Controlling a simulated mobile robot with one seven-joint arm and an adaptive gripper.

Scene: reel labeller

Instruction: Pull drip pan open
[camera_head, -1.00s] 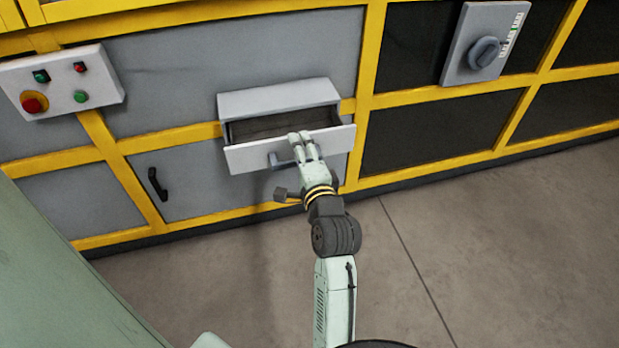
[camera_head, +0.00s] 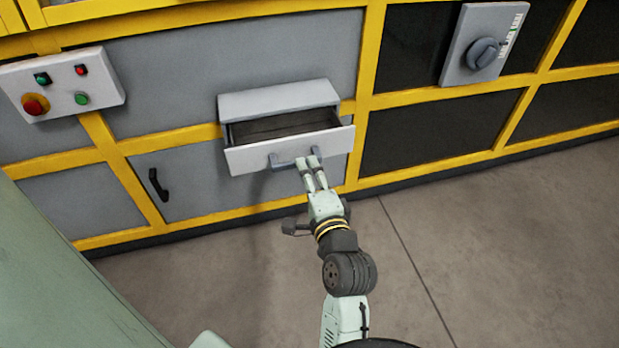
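The drip pan (camera_head: 245,160) is a light grey drawer in a housing on the machine front. It is pulled out, and its dark, empty-looking inside shows behind the front panel. A dark grey bar handle (camera_head: 284,163) sits on the front panel. My gripper (camera_head: 308,161) is in front of the panel, with its two pale fingers at the right part of the handle. A small gap shows between the fingers. I cannot tell from this view whether they touch or grip the handle.
A button box (camera_head: 62,84) is at the upper left and a rotary switch (camera_head: 484,52) at the upper right. A black door handle (camera_head: 158,184) is left of the pan. The grey floor (camera_head: 480,255) in front is clear.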

